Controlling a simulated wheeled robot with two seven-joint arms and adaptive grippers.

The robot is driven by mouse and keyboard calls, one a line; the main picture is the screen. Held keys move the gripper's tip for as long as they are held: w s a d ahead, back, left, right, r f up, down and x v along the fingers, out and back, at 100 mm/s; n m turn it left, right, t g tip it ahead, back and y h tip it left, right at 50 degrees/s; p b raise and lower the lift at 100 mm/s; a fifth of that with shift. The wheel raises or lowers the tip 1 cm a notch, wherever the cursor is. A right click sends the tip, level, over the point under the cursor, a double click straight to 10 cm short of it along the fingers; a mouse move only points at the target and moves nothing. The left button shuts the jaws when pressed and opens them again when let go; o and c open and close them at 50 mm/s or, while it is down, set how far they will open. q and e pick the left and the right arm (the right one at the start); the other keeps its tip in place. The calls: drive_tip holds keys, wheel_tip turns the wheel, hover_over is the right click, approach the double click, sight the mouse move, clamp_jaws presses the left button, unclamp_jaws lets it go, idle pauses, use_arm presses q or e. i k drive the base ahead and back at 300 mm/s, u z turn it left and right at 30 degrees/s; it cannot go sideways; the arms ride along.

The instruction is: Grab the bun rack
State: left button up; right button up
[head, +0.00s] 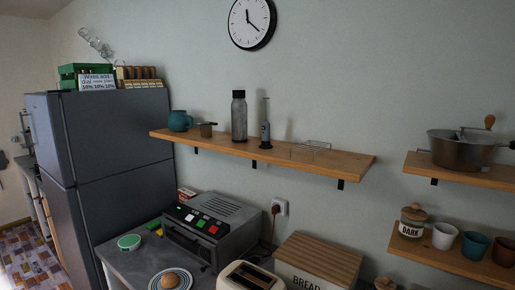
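A small wire rack (316,145), which looks like the bun rack, lies on the right part of the long wooden wall shelf (340,164). It is low, thin-wired and empty. Neither of my grippers is in this view, so their state and distance from the rack do not show.
A grey bottle (239,117), a dark pump-like tool (265,130) and a teal mug (180,121) stand left of the rack. Below are a toaster oven (212,226), a cream toaster (249,276) and a bread box (318,262). A fridge (110,140) stands left.

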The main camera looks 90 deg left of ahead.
sight(310, 143)
drive_tip(key=u, duration=3.6)
drive_tip(key=i, duration=0.1)
drive_tip(key=u, duration=0.05)
